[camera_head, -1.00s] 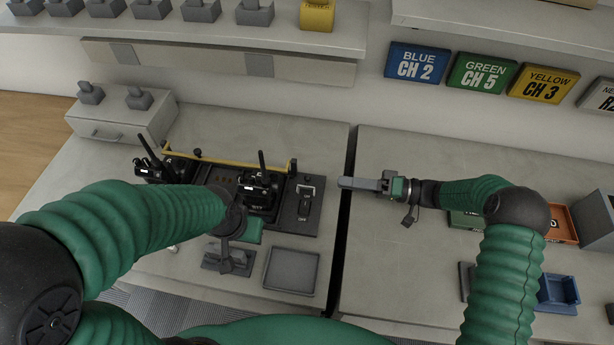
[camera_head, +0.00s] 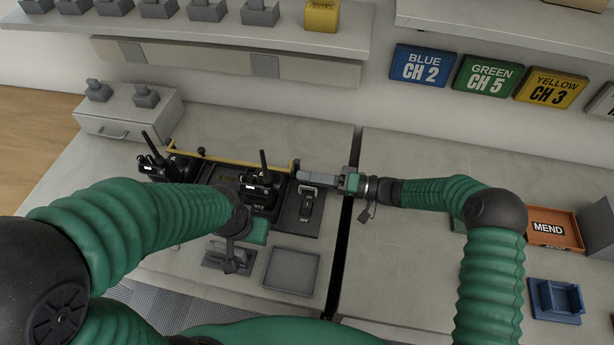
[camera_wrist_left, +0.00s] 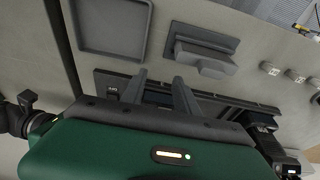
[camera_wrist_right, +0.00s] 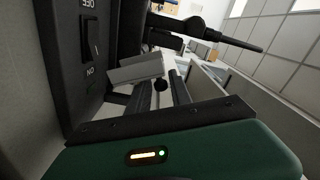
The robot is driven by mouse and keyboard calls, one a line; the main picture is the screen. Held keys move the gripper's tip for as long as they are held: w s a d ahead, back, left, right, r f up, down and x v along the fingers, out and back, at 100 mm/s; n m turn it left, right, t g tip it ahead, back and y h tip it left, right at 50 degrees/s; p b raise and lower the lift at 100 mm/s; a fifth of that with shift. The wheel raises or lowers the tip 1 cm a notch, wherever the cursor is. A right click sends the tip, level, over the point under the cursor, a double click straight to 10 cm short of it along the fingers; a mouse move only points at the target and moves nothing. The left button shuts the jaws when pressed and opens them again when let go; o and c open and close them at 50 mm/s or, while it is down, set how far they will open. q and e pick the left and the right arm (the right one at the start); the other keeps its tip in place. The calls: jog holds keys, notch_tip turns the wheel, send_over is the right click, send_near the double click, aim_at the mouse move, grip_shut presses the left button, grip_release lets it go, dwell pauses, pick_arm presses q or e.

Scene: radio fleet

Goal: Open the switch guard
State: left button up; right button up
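The black switch panel (camera_head: 312,224) is at the right end of the radio dock. In the right wrist view its rocker switch (camera_wrist_right: 92,38) shows uncovered between the OFF and ON labels. A light grey flap (camera_wrist_right: 135,70), seemingly the switch guard, stands out from the panel near the ON end. My right gripper (camera_head: 302,178) is over the panel's far part; in the right wrist view its fingers (camera_wrist_right: 158,92) are apart, close to the flap. I cannot tell whether they touch it. My left gripper (camera_wrist_left: 162,85) is open and empty above the front of the dock.
Black radios (camera_head: 257,190) with upright antennas stand left of the panel, before a yellow bar (camera_head: 225,159). A grey tray (camera_head: 292,270) and a grey stand (camera_head: 230,259) lie in front. The right table holds an orange tray (camera_head: 553,232) and a blue holder (camera_head: 556,299).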

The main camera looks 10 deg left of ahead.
jog(key=shift+d, duration=0.7)
grip_shut()
jog(key=shift+s+a, duration=0.1)
jog(key=shift+a, duration=0.3)
jog(key=shift+s+a, duration=0.1)
